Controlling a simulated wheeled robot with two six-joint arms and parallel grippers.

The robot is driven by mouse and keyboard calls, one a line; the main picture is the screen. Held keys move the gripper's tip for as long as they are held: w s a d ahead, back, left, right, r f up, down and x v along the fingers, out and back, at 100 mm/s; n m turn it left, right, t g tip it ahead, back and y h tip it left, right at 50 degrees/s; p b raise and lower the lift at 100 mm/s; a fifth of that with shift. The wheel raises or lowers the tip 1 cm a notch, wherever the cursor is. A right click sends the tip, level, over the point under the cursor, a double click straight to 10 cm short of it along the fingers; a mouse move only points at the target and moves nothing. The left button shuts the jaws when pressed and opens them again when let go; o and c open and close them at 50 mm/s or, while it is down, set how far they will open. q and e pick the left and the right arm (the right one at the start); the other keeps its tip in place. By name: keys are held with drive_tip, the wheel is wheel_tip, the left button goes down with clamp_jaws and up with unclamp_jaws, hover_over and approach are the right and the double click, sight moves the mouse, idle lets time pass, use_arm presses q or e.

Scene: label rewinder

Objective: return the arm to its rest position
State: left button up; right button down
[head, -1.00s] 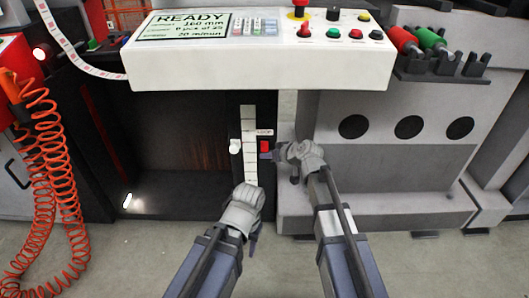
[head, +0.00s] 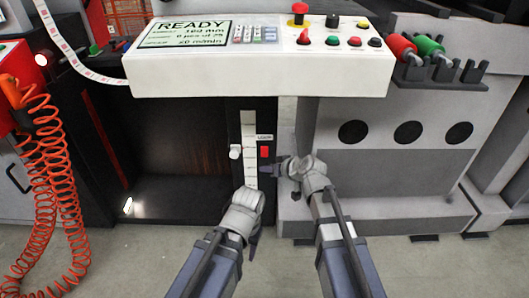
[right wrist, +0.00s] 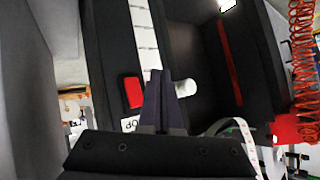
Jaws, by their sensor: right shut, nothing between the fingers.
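My right gripper (head: 269,169) is shut and empty. It hangs just below and to the right of the red switch (head: 264,152) on the dark upright panel, apart from it in the head view. In the right wrist view its closed dark fingers (right wrist: 163,100) reach up between the red switch (right wrist: 133,92) and the white knob (right wrist: 186,88). The white knob (head: 235,151) stands left of the pale scale strip (head: 249,150). My left gripper (head: 252,238) is low in front of the strip's lower end, its jaws too small and turned to read.
The white control console (head: 260,78) with its READY screen overhangs the panel. A grey cabinet (head: 400,180) with round dark holes stands close on the right. An orange coiled hose (head: 60,200) hangs at left. The floor (head: 150,262) in front is bare.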

drive_tip(key=s+d+r+g+h+p, duration=0.1)
drive_tip(key=s+d+g+h+p, duration=0.3)
drive_tip(key=s, duration=0.8)
drive_tip(key=s+d+g+h+p, duration=0.1)
drive_tip(key=s+g+h+p, duration=0.4)
drive_tip(key=s, duration=0.8)
use_arm(q)
wheel_tip(320, 180, up, 48)
drive_tip(key=p, duration=3.8)
drive_tip(key=shift+p, duration=0.35)
use_arm(e)
wheel_tip(320, 180, up, 38)
drive_tip(key=shift+d+f+y, duration=0.15)
drive_tip(key=shift+y, duration=0.15)
use_arm(q)
drive_tip(key=shift+s+f, duration=0.1)
drive_tip(key=shift+f, duration=0.05)
drive_tip(key=shift+a, duration=0.1)
